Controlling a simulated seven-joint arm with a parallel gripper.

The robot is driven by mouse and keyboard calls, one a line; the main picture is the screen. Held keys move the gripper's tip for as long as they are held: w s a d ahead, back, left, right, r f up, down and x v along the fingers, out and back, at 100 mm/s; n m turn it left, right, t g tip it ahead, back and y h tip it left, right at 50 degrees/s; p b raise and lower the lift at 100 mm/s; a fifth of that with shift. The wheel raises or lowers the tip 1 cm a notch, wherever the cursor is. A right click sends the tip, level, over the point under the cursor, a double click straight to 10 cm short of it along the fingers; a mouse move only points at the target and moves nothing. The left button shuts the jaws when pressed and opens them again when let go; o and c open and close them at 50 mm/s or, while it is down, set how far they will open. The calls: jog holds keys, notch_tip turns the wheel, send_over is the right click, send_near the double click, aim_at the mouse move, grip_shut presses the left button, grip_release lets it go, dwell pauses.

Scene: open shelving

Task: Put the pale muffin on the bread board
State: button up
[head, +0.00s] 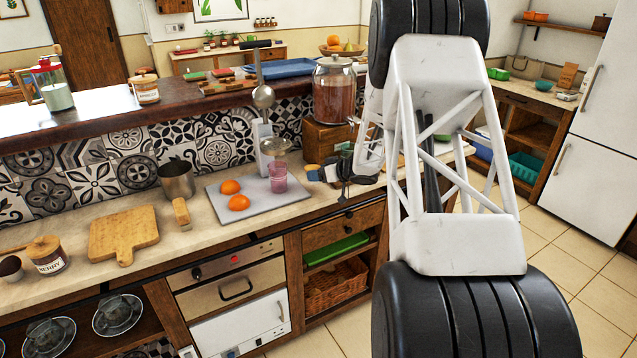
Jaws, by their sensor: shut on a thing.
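The wooden bread board (112,232) lies flat on the counter at the left, its handle toward the front edge; its top is bare. My gripper (316,172) is above the counter, to the right of the grey board with the oranges and well to the right of the bread board. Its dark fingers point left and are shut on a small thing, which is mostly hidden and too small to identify. I cannot clearly make out the pale muffin anywhere.
A grey board (213,190) holds two oranges (238,202) and a pink glass (278,178). A labelled jar (48,258) is left of the bread board.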

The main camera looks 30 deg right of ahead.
jog(key=shift+f, duration=1.75)
jog(key=shift+f, duration=0.2)
jog(key=o, duration=0.9)
jog(key=shift+r, duration=0.15)
jog(key=shift+s+d+r, duration=0.1)
jog(key=shift+s, duration=0.05)
jog(key=v, duration=1.1)
jog(key=shift+s+d+r, duration=0.15)
jog(key=shift+s, duration=0.1)
